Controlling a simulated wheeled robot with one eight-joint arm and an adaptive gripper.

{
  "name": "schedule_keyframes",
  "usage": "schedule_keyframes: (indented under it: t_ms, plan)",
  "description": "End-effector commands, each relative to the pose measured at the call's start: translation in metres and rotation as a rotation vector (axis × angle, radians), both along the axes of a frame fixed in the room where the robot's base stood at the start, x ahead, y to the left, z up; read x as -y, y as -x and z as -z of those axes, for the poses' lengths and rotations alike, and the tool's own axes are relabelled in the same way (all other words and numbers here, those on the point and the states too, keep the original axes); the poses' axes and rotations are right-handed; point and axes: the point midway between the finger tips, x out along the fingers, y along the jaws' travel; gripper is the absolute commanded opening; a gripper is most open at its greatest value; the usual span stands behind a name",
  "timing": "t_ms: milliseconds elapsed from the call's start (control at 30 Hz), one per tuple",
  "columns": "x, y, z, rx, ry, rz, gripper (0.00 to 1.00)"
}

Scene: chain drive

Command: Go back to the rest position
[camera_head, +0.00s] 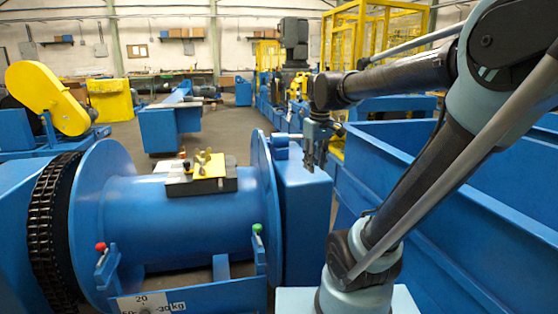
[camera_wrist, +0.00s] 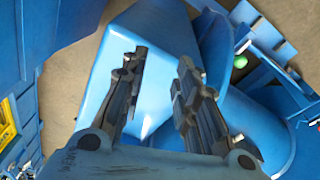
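My gripper (camera_head: 316,156) hangs from my arm, pointing down, just right of the blue drum's right flange and above a blue box-shaped housing (camera_head: 303,205). In the wrist view my gripper (camera_wrist: 158,72) shows its two dark fingers spread apart, with nothing between them. The blue housing (camera_wrist: 150,35) lies beyond the fingers in that view. The blue drum (camera_head: 165,215) lies on its side left of my gripper, with a dark chain (camera_head: 55,235) around its left end.
A grey block with a yellow top (camera_head: 207,168) sits on the drum. Levers with a red knob (camera_head: 100,247) and a green knob (camera_head: 257,228) stand in front. A large blue bin (camera_head: 450,205) is on the right, close to my arm. Open floor (camera_head: 225,125) lies behind the drum.

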Motion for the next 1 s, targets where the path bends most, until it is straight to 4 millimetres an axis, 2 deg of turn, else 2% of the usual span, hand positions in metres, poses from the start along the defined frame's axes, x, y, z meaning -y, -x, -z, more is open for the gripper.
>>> schedule_keyframes:
  t_ms: [33, 200, 500, 600, 733, 1000]
  plan:
    - [0.01, 0.014, 0.011, 0.003, -0.004, 0.041, 0.28]
    - [0.034, 0.056, 0.048, 0.012, -0.019, 0.177, 0.28]
    - [0.063, 0.122, 0.122, 0.031, -0.046, 0.409, 0.28]
    - [0.068, 0.136, 0.14, 0.036, -0.054, 0.464, 0.28]
    - [0.071, 0.147, 0.156, 0.039, -0.059, 0.508, 0.28]
    - [0.072, 0.15, 0.16, 0.041, -0.061, 0.523, 0.28]
